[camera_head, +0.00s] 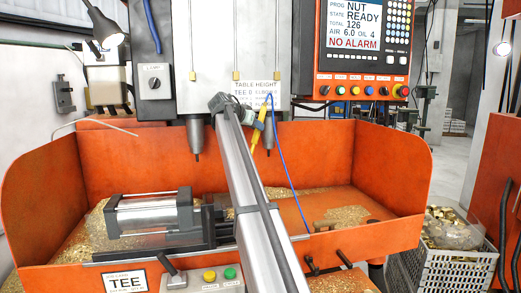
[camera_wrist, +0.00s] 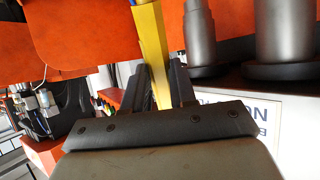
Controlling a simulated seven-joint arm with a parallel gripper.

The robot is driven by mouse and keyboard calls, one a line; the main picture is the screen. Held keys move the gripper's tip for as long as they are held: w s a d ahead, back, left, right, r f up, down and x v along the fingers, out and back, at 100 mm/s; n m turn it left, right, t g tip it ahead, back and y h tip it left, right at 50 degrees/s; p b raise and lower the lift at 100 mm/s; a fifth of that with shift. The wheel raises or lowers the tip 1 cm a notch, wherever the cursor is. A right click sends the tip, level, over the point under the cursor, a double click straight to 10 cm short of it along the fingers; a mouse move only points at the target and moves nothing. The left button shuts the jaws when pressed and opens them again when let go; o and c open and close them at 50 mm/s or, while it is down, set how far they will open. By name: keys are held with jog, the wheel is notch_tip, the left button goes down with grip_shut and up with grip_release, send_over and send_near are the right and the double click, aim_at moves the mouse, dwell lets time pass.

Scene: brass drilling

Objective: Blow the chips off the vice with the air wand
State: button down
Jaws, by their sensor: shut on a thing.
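My gripper (camera_head: 247,114) is raised high in front of the machine's two spindles, at the end of my arm. It is shut on the yellow air wand (camera_head: 257,133), and the wrist view shows the wand's yellow body (camera_wrist: 152,45) between the two dark fingers (camera_wrist: 160,88). A thin blue hose runs down from the wand.
Orange guard walls (camera_head: 115,158) enclose the table. Two spindles (camera_head: 195,137) hang above it. More chips (camera_head: 345,216) lie at the right of the tray. A grey crate (camera_head: 450,262) with brass pieces stands at the right. A lamp (camera_head: 108,30) is at the upper left.

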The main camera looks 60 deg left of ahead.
aim_at(255, 139)
jog(key=shift+w+a+r+m+t+h, duration=0.2)
jog(key=shift+a+r+m+t+h, duration=0.15)
jog(key=shift+r, duration=0.2)
jog(key=shift+w+a+r+m+t+h, duration=0.15)
jog(key=shift+a+r+m+t, duration=0.15)
jog(key=shift+r+t, duration=0.2)
notch_tip(255, 139, down, 11)
jog(key=s, duration=0.2)
jog(key=shift+d, duration=0.3)
jog(key=shift+s, duration=0.1)
jog(key=shift+r, duration=0.1)
jog(key=shift+r, duration=3)
